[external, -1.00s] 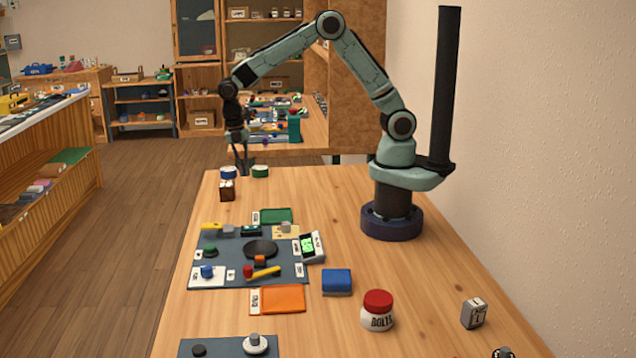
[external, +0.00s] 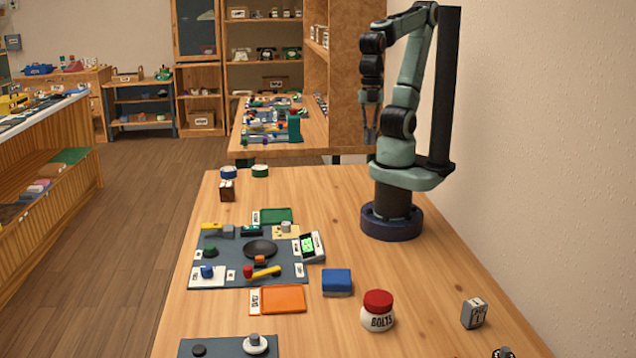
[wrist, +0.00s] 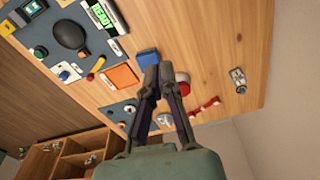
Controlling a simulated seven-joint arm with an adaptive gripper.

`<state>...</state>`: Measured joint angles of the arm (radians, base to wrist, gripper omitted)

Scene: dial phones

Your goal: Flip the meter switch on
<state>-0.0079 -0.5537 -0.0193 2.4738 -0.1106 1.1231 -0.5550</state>
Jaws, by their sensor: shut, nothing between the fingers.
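A meter with a lit green screen (external: 309,246) sits at the right edge of a dark blue panel (external: 232,284); in the wrist view its screen reads READY (wrist: 98,14). The panel carries a green button (external: 210,251), a blue knob (external: 207,271) and a yellow lever with a red end (external: 262,272). I cannot tell which part is the meter switch or how it is set. My gripper (external: 370,138) is shut and empty, raised near my base, behind and well apart from the panel. Its closed fingers (wrist: 160,75) show in the wrist view.
An orange tray (external: 277,300), a blue block (external: 337,281), a red-lidded bolts jar (external: 378,312) and a small grey box (external: 474,313) stand nearer the camera. A second panel (external: 228,347) lies at the front.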

